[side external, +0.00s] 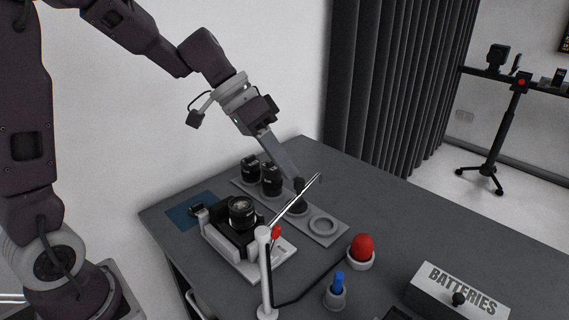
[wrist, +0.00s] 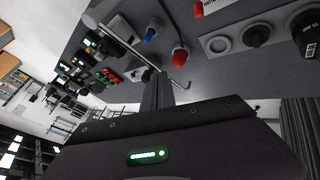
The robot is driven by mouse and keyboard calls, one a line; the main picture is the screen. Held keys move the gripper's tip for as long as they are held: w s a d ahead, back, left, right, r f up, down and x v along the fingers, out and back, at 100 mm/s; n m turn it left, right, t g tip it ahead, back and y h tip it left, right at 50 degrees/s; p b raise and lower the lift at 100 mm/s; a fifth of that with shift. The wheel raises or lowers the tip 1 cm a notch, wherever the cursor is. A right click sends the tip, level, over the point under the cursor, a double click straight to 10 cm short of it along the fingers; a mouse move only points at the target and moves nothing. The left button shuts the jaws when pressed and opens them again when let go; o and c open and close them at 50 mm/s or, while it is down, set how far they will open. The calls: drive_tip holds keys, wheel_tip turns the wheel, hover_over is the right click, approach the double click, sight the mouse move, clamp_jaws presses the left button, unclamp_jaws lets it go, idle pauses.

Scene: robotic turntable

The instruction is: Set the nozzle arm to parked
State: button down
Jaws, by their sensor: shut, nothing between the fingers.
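The nozzle arm (side external: 298,207) is a thin silver rod on top of a white upright post (side external: 265,272). In the side view it reaches up and right over the lens tray. In the wrist view the rod (wrist: 125,45) crosses in front of my fingers and ends in a bent tip. My gripper (side external: 299,185) is shut and empty, pointing down beside the rod's outer part; my fingertips also show in the wrist view (wrist: 155,76). I cannot tell whether they touch the rod. No marking for the parked position is readable.
A camera (side external: 240,213) sits on a white base left of the post. Black lenses (side external: 271,180) stand on a grey tray (side external: 340,232) behind. A red bulb (side external: 362,247), a blue-topped holder (side external: 337,285) and a BATTERIES box (side external: 457,292) stand right. The far right tabletop is clear.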

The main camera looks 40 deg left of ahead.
drive_tip(key=shift+w+d+m+g, duration=0.3)
drive_tip(key=shift+d+m+g, duration=0.1)
drive_tip(key=shift+d+m, duration=0.25)
drive_tip(key=shift+w+d+m+g, duration=0.25)
drive_tip(key=shift+d+m+g, duration=0.15)
drive_tip(key=shift+d+m, duration=0.25)
drive_tip(key=a+r, duration=0.8)
drive_tip(key=a, duration=0.3)
drive_tip(key=s+d+f+n+t+y, duration=0.2)
drive_tip(key=s+n+y, duration=0.1)
drive_tip(key=s, duration=0.8)
drive_tip(key=s+d+f+n+t+y, duration=0.2)
drive_tip(key=s+f+n+y, duration=0.1)
drive_tip(key=s, duration=0.9)
drive_tip(key=shift+s+n+y, duration=0.2)
drive_tip(key=shift+n+y, duration=0.1)
